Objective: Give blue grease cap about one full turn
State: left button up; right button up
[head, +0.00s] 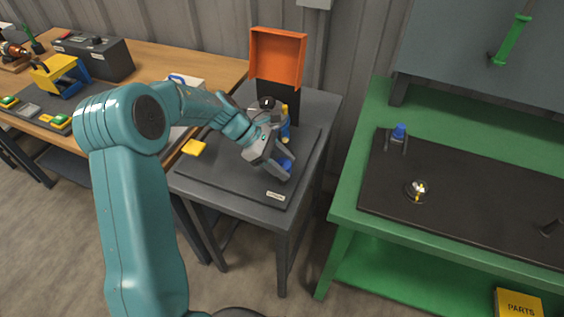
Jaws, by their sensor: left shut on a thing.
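My left gripper (283,165) reaches over the dark grey stand in the middle and points down. It is shut on a small blue thing (287,164), which looks like the blue grease cap. The fingers hide much of it, and its turn angle does not show. Another blue cap (400,131) sits upright on a small grey block on the green bench at the right, apart from my gripper. My right gripper is out of view.
An open orange lid (278,57) and a yellow-and-blue part (285,124) stand behind the gripper. A yellow block (194,147) lies left of it. A wooden bench (143,65) with tools is at left. The green bench's black mat (470,210) is mostly clear.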

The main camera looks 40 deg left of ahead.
pick_arm(q)
jog(key=shift+w+r, duration=0.1)
jog(key=o, duration=1)
jog(key=shift+d, duration=0.15)
jog(key=shift+a+r, duration=0.15)
jog(key=shift+a, duration=0.2)
jog(key=v, duration=1.5)
jog(key=shift+r, duration=0.35)
